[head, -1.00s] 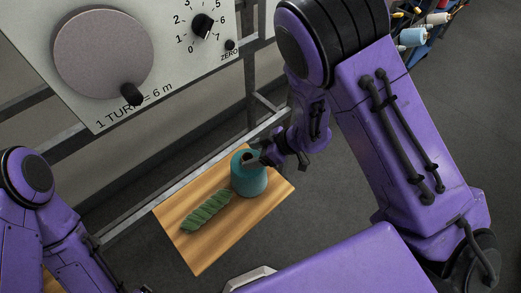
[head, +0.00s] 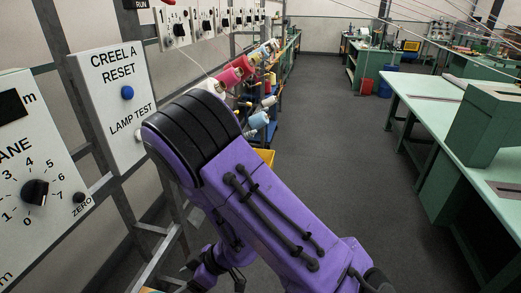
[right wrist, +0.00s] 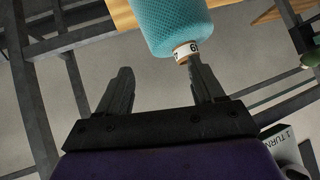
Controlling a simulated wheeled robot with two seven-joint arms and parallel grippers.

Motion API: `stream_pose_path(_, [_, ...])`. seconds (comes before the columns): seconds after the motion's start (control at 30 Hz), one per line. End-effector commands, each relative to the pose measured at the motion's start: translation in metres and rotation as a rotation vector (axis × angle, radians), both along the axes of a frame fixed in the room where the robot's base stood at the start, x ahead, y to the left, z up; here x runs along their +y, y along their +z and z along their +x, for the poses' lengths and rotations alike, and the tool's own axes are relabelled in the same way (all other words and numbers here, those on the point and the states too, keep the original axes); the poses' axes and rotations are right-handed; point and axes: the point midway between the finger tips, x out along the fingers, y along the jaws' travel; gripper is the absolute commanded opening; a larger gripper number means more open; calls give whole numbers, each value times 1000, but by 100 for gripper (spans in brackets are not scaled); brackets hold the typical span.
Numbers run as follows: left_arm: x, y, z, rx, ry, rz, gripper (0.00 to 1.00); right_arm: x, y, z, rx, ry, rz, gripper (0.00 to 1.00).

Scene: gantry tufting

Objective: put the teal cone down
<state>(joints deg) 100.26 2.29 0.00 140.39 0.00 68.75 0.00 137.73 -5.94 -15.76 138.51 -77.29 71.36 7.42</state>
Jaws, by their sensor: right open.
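The teal cone (right wrist: 172,22) is at the top of the right wrist view, cut off by the frame edge. Its near end shows a tan core with a white label bearing partly readable digits. My right gripper (right wrist: 160,70) is open, with nothing between its two fingers. The cone lies beyond the fingertips. The right finger's tip overlaps the cone's label end in the picture; I cannot tell whether they touch. The cone is out of the head view, where my right arm fills the lower middle. My left gripper is not in view.
A wooden board (right wrist: 124,15) shows beside the cone, with dark metal frame bars around it. In the head view, control panels (head: 110,105) line the left wall, a rack of coloured spools (head: 258,121) stands ahead, and green benches (head: 430,125) stand at right. The floor between is clear.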

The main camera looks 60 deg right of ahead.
Motion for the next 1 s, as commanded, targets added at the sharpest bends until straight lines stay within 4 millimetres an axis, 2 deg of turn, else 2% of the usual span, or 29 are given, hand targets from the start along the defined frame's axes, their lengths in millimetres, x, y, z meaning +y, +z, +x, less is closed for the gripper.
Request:
stream_pose_path(0.03, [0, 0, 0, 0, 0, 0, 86, -4, -35, -12, 69, -149, 18, 68])
stream_pose_path(0.07, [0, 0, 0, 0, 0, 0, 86, -10, -52, -19, 103, -246, 19, 68])
stream_pose_path(0.13, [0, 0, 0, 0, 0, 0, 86, -25, -93, -45, 188, -467, -5, 68])
stream_pose_path(0.17, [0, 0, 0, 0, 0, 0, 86, -33, -109, -59, 229, -563, -25, 68])
stream_pose_path(0.2, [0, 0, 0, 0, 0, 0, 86, -44, -128, -82, 282, -681, -62, 68])
stream_pose_path(0.3, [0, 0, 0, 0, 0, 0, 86, -66, -160, -139, 391, -920, -165, 68])
stream_pose_path(0.4, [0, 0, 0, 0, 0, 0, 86, -79, -173, -179, 458, -1061, -247, 68])
stream_pose_path(0.43, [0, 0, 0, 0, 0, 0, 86, -81, -174, -187, 469, -1086, -264, 68])
stream_pose_path(0.53, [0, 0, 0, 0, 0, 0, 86, -85, -176, -197, 483, -1121, -289, 68])
stream_pose_path(0.77, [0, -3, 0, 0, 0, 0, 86, -85, -178, -196, 481, -1121, -289, 68])
stream_pose_path(0.87, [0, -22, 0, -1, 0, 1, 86, -86, -198, -196, 480, -1121, -288, 68])
stream_pose_path(1.0, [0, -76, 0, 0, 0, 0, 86, -86, -252, -196, 480, -1121, -288, 68])
